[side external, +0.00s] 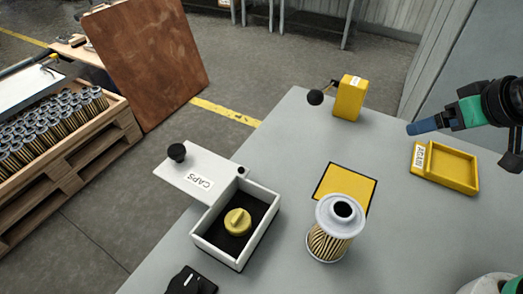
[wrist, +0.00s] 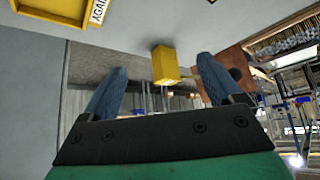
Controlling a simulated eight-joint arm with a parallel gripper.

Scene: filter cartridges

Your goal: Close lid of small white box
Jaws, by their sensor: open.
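The small white box (side external: 214,252) stands open on the grey table in the side external view. A round yellow cap (side external: 237,222) lies inside on a dark bottom. Its white lid (side external: 208,165), marked CAPS, is swung back away from the opening and lies about flat beyond the box's far left side. A black knob (side external: 177,152) stands on the lid's outer end. My gripper (side external: 413,129) is at the upper right, above the table and well away from the box. Its blue fingers are apart and empty in the wrist view (wrist: 161,66), where the white box does not show.
A filter cartridge (side external: 330,245) stands right of the box by a yellow pad (side external: 345,184). A yellow block (side external: 350,98) with a black ball stands at the far edge. A yellow tray (side external: 472,181) lies below my gripper. A black object (side external: 190,283) lies near the box.

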